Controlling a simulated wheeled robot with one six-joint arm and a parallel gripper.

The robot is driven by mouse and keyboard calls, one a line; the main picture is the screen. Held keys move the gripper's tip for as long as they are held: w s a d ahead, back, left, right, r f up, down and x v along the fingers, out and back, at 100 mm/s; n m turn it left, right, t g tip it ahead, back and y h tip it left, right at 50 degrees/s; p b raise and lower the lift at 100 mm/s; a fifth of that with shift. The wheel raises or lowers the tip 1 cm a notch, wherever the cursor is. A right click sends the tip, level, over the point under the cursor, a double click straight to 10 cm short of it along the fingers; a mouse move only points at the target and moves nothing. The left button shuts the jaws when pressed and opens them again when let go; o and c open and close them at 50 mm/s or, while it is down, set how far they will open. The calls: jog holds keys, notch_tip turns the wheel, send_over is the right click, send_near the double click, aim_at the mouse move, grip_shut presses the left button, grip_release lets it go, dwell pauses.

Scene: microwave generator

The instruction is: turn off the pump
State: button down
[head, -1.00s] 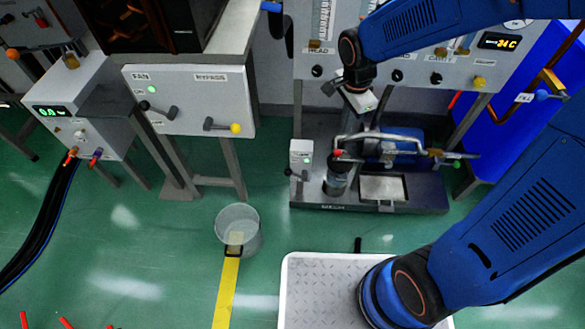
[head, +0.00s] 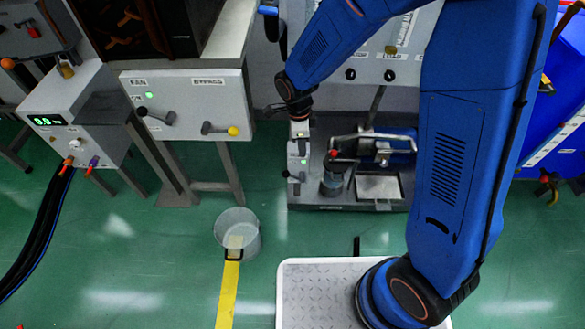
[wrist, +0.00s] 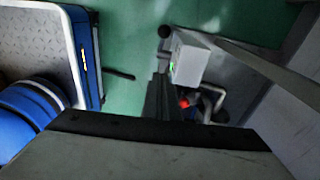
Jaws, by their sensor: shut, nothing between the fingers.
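The pump skid (head: 345,204) stands on the floor below the panel. At its left end is a small grey switch box (head: 293,163) with a green light and a lever whose black knob (head: 286,174) points left. My gripper (head: 300,146) is shut and empty, hanging over the top of this box. In the wrist view, the switch box (wrist: 190,62) and the black knob (wrist: 165,32) lie beyond my dark fingers (wrist: 160,90). The fingers appear apart from the knob; the exact gap is unclear.
A red knob (head: 334,153) and bent pipe (head: 372,138) stand right of the box. A grey panel (head: 187,103) with FAN and BYPASS levers is on the left. A clear bucket (head: 237,232) stands on the floor in front. The floor between is clear.

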jog(key=f, duration=0.6)
jog(key=d+f, duration=0.1)
jog(key=f, duration=0.2)
jog(key=shift+s+f, duration=0.1)
jog(key=shift+f, duration=0.3)
jog(key=shift+a+f, duration=0.25)
jog(key=shift+a, duration=0.35)
jog(key=shift+a+f, duration=0.2)
jog(key=shift+a, duration=0.35)
jog(key=shift+a+f, duration=0.25)
jog(key=shift+a, duration=0.6)
jog(key=shift+a, duration=0.1)
